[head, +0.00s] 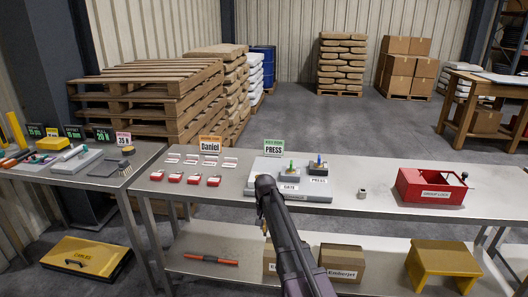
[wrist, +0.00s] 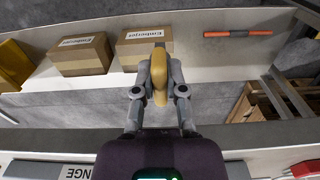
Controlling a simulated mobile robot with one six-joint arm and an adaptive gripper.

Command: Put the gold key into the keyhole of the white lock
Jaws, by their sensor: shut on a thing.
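My gripper (wrist: 158,90) is shut on the gold key (wrist: 158,75). In the wrist view the fingers grip its rounded, gold-coloured body from both sides, and a darker part shows beyond it. In the head view my arm covers most of the gripper, in front of the middle of the table. A small white block with a dark spot (head: 362,193) stands on the table right of my arm. It looks like the white lock, but its keyhole is too small to make out. It is apart from my gripper.
The metal table (head: 345,212) holds a grey press station (head: 262,180), several red-and-white items and a red box (head: 430,186). Two cardboard boxes (wrist: 82,55) and an orange bar (head: 210,260) lie on the lower shelf. The tabletop around the white block is clear.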

